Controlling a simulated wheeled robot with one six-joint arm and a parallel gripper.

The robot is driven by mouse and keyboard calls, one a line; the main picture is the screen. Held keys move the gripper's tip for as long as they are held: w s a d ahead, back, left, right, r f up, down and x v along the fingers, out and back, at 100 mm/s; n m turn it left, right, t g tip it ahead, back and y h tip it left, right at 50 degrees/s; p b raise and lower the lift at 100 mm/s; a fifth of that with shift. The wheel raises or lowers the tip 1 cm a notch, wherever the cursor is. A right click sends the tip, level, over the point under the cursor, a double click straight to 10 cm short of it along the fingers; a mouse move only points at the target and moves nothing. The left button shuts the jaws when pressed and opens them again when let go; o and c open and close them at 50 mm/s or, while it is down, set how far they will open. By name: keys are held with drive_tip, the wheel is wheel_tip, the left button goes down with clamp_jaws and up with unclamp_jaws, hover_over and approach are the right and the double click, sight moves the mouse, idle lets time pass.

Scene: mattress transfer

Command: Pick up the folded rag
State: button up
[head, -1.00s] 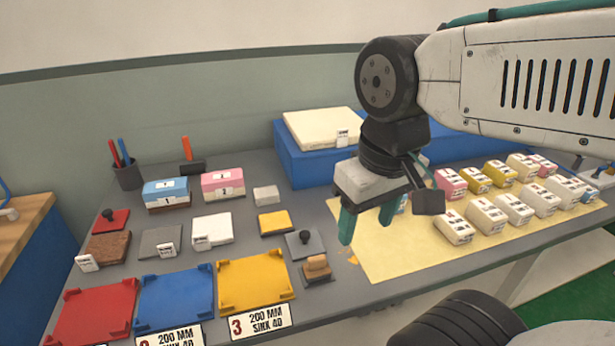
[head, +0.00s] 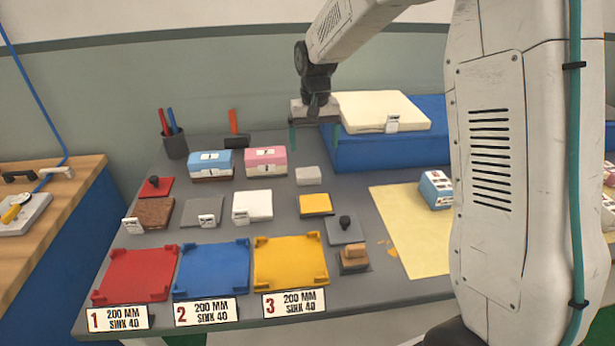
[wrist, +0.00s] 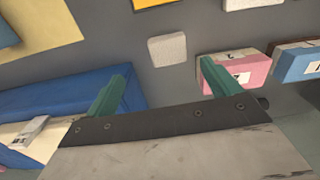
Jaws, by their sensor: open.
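A small pale grey, cloth-like square block (head: 308,176), which looks like the folded rag, lies on the grey table right of the pink box. In the wrist view the rag (wrist: 167,49) lies ahead of the fingers, between their lines and apart from both. My gripper (head: 314,140) is open and empty, with its green fingers pointing down, above and behind the rag. In the wrist view both fingers of my gripper (wrist: 160,78) show spread apart. Nothing covers the rag.
The pink box (head: 266,161) stands just left of the rag, with a blue box (head: 211,164) beyond it. A blue block (head: 375,150) bearing a cream slab (head: 382,107) rises at the right. A yellow pad (head: 315,204) lies in front. Bare table surrounds the rag.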

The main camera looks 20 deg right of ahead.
sight(308, 172)
drive_tip(key=w+f, duration=0.1)
drive_tip(key=f, duration=0.1)
drive_tip(key=w+f, duration=0.1)
drive_tip(key=w, duration=0.1)
drive_tip(key=shift+a+f, duration=0.15)
drive_tip(key=shift+f, duration=0.2)
drive_tip(key=f, duration=0.2)
drive_tip(key=s+f, duration=0.1)
drive_tip(key=f, duration=0.4)
drive_tip(key=shift+s+a+f, duration=0.15)
drive_tip(key=shift+a+f, duration=0.1)
drive_tip(key=shift+a, duration=0.1)
drive_tip(key=c, duration=1.1)
